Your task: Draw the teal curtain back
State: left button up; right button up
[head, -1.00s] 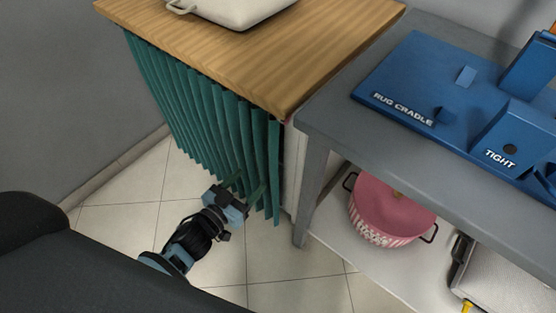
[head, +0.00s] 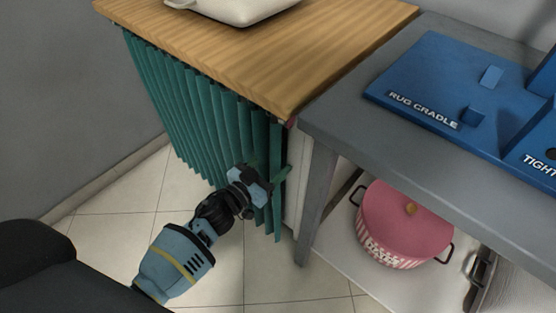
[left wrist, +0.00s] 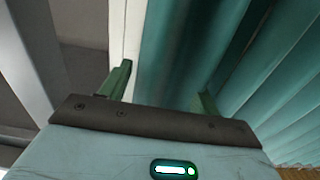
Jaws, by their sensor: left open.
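The teal curtain (head: 195,110) hangs in folds under the wooden counter top (head: 270,60), covering most of its front. Its right edge stops just short of a pale panel beside the grey table. My left gripper (head: 268,178) is at the curtain's right end, below the counter edge. In the left wrist view my left gripper (left wrist: 160,88) is open, with its two green fingers apart and a curtain fold (left wrist: 185,50) in front of and between them. The pale panel (left wrist: 125,35) shows by the left finger. Whether the fingers touch the cloth is unclear. My right gripper is out of view.
A grey table (head: 325,130) stands close on the right, its leg near my gripper. It bears a blue rug cradle (head: 440,85). A pink pot (head: 405,220) sits on its lower shelf. A pale container (head: 235,8) is on the counter. Tiled floor is clear below.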

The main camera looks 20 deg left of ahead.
pick_arm(q)
jog(key=shift+x, duration=1.15)
grip_shut()
jog(key=shift+a, duration=0.1)
